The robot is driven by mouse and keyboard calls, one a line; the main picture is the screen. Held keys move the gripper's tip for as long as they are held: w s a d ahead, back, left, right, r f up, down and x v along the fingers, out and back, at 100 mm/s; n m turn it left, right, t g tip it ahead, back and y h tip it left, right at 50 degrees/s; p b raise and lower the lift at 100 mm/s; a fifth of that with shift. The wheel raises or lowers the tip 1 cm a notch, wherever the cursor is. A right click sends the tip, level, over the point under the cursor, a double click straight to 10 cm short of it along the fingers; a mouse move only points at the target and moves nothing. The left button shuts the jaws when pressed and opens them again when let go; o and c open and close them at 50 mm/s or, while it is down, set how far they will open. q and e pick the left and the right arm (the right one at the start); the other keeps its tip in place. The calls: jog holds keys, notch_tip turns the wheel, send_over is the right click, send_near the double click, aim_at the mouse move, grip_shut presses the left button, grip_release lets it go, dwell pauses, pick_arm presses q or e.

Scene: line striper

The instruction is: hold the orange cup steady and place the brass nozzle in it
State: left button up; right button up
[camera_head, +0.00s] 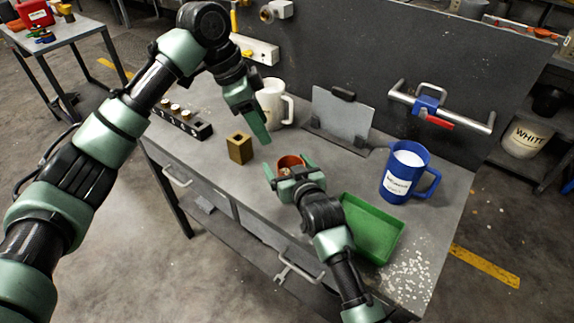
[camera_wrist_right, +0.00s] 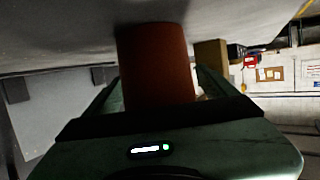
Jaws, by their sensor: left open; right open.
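The orange cup (camera_head: 291,161) stands on the grey bench, between the fingers of my right gripper (camera_head: 289,172). In the right wrist view the cup (camera_wrist_right: 157,65) fills the space between the open fingers; I cannot tell whether they touch it. My left gripper (camera_head: 254,118) is open above the bench, in front of the white mug, with no object visible in it. A black rack (camera_head: 185,121) at the left holds several small pale or brass-coloured pieces, too small to tell which is the brass nozzle. The cup's inside is mostly hidden.
A square brass-coloured block (camera_head: 239,149) stands left of the cup. A white mug (camera_head: 272,103) is behind, and a blue mug (camera_head: 405,172) stands right. A green tray (camera_head: 372,228) lies beside my right arm. A grey plate on a stand (camera_head: 342,114) is at the back.

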jog(key=shift+s, duration=0.1)
jog(key=v, duration=1.2)
